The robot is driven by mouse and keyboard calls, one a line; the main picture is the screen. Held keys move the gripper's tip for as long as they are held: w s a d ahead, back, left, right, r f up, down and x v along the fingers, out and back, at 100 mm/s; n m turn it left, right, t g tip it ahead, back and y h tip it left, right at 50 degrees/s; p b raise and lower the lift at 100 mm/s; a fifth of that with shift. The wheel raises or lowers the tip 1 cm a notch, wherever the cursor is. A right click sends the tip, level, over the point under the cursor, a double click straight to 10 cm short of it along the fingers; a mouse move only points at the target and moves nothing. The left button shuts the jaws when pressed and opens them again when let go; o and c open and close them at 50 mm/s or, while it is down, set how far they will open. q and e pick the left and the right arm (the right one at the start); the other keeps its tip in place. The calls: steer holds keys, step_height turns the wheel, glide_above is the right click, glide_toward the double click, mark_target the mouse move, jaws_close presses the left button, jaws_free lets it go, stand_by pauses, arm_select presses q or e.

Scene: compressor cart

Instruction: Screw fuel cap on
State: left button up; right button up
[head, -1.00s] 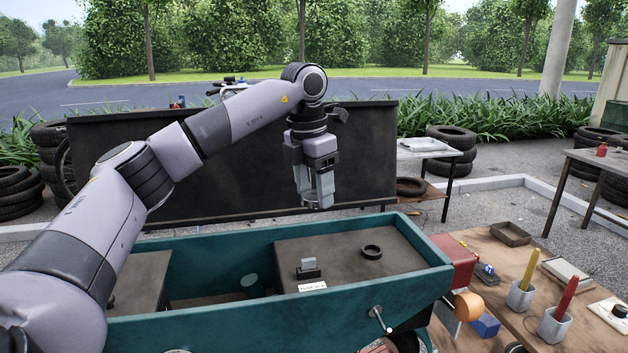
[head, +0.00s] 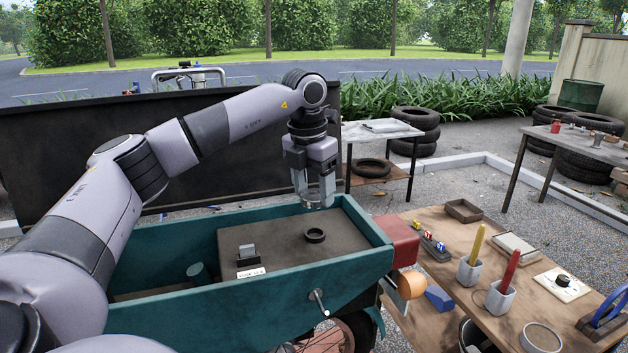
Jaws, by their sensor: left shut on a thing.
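My left gripper (head: 314,203) points down, shut on a small dark thing between its fingertips. The fingers largely hide it, so I cannot make out whether it is the fuel cap. A black ring (head: 315,236), which looks like the filler neck, sits on the dark deck (head: 285,228) of the teal cart (head: 180,320). The gripper appears above this ring, with a visible gap. My right gripper is not in view.
A small block with a grey piece (head: 247,254) and a white label (head: 251,273) sit left of the ring. The cart's teal rim surrounds the deck. A wooden bench (head: 465,235) with cups and tools stands right; a metal-topped table (head: 355,133) stands behind.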

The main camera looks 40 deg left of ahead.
mark_target(315, 233)
arm_select(q)
steer(key=shift+f+b, duration=0.7)
steer(key=shift+f, duration=2.7)
steer(key=shift+f, duration=0.75)
stand_by(0.8)
steer(key=shift+r+m+p, duration=0.1)
steer(key=shift+m+p, duration=0.5)
steer(key=shift+m, duration=1.1)
steer(key=m, duration=0.3)
steer(key=shift+h, duration=0.3)
steer(key=shift+w+m, duration=0.1)
steer(key=shift+m, duration=0.2)
